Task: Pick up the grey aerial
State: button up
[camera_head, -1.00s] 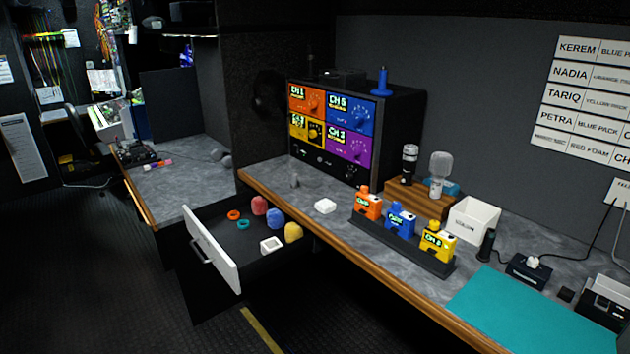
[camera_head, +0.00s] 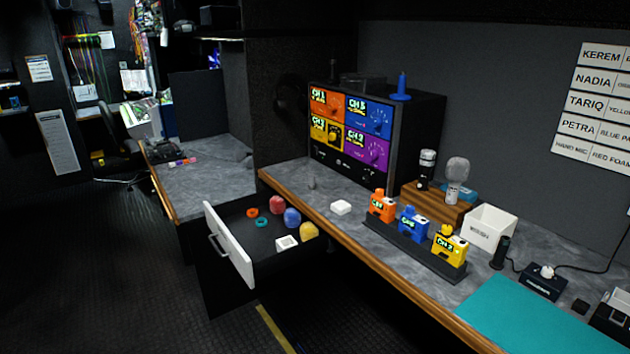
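A blue aerial (camera_head: 401,88) stands on top of the rack unit with the coloured channel panels (camera_head: 347,128). Orange (camera_head: 381,205), blue (camera_head: 413,222) and yellow (camera_head: 449,248) packs stand in a dark holder on the worktop. My gripper is not in view.
An open drawer (camera_head: 229,245) juts out below the worktop (camera_head: 365,232), holding coloured foam covers, rings and a white box. A white block (camera_head: 341,207), a wooden stand with microphones (camera_head: 430,203), a white bin (camera_head: 490,227) and a teal mat (camera_head: 535,318) sit on the worktop. Dark floor lies open at left.

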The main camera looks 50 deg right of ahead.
aim_at(311, 177)
jog(key=u, duration=0.05)
jog(key=i, duration=0.95)
jog(key=z, duration=0.05)
